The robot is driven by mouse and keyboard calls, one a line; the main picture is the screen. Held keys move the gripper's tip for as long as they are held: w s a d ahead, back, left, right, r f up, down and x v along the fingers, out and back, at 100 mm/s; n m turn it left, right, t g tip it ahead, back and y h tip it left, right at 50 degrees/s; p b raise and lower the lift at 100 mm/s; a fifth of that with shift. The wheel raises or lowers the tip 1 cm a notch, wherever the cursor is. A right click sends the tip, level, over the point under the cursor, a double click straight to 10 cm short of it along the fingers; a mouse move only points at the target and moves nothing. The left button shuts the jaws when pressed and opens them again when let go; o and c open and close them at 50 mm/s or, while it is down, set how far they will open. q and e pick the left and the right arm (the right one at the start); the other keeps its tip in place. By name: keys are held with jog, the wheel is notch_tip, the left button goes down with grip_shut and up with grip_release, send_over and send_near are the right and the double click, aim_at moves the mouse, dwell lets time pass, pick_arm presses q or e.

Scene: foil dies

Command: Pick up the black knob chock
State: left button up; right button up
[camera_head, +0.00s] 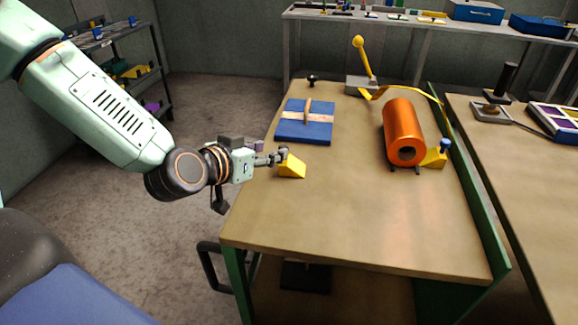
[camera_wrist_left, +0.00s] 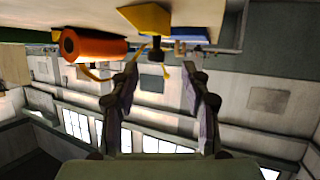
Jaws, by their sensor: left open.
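The black knob chock is a yellow wedge (camera_head: 292,169) near the left edge of the workbench. In the left wrist view, which looks upside down, the yellow chock (camera_wrist_left: 146,19) is at the top, with its dark knob (camera_wrist_left: 156,56) pointing down the picture. My left gripper (camera_head: 281,157) is at the chock's knob end in the head view, partly hiding the knob. In the wrist view, the left gripper (camera_wrist_left: 160,72) has its two fingers apart, with the knob between the tips in the picture. I cannot tell whether they touch it. My right gripper is not in view.
An orange roll (camera_head: 398,125) lies at the right, with a blue-knobbed yellow chock (camera_head: 434,159) against it. A blue block with a tan strap (camera_head: 291,130) lies behind the black knob chock. A yellow-handled lever (camera_head: 363,60) stands farther back. The bench front (camera_head: 350,220) is clear.

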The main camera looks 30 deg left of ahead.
aim_at(284, 146)
pick_arm(q)
jog(key=shift+w+d, duration=0.35)
jog(key=shift+d, duration=0.15)
jog(key=shift+w+a+f+b, duration=0.35)
jog(key=shift+w+f+b, duration=0.05)
jog(key=shift+w+b, duration=0.1)
jog(key=shift+w+f, duration=0.15)
jog(key=shift+w, duration=0.05)
jog(key=w, duration=0.1)
jog(key=w+d+b, duration=0.1)
jog(key=shift+w+d+f, duration=0.2)
jog(key=shift+w+f, duration=0.1)
jog(key=shift+f, duration=0.05)
jog(key=shift+w+f+b, duration=0.1)
jog(key=shift+w+b, duration=0.2)
jog(key=shift+a+f, duration=0.1)
jog(key=shift+a, duration=0.2)
jog(key=shift+d, duration=0.25)
jog(key=c, duration=0.4)
jog(key=shift+a, duration=0.2)
jog(key=c, duration=0.4)
jog(key=shift+d, duration=0.15)
grip_shut()
